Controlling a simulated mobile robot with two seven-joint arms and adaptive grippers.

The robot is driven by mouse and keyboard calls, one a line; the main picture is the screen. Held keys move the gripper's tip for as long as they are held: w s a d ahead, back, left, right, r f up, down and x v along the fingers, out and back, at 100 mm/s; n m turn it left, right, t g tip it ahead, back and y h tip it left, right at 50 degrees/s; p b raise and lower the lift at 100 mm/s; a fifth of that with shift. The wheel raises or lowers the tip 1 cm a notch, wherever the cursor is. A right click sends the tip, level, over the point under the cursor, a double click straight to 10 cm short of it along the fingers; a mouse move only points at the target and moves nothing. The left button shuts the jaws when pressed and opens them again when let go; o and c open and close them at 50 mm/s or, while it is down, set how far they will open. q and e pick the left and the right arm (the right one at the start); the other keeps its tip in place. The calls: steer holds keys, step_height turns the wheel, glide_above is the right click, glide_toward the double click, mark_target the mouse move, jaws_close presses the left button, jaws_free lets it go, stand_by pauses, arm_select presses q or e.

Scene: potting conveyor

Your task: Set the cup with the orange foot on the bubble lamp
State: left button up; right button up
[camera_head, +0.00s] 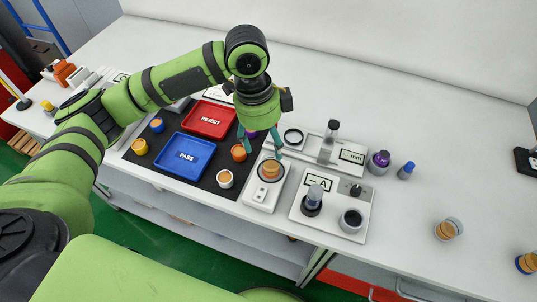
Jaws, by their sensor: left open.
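My left gripper (262,150) is open, pointing down, its teal fingers spread. It is just above and behind a round orange-topped piece (271,169), with nothing seen between the fingers. That piece, probably the cup with the orange foot, sits on the dark round plate of a small white device (259,196), which looks like the bubble lamp. Whether the fingers touch the piece cannot be told. Another clear cup with an orange part (447,229) is on the bare table at the right.
A blue PASS tray (186,172) and a red REJECT tray (208,120) lie on a black mat with several small round pieces. A gauge stand (328,142) and a white meter box (333,222) flank the device. Purple (380,160) and blue (406,170) pieces stand right.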

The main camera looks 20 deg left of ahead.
mark_target(264, 159)
arm_select(q)
steer(key=shift+a+r, duration=0.15)
steer(key=shift+r, duration=0.9)
steer(key=shift+a+r, duration=0.1)
steer(key=shift+r, duration=0.95)
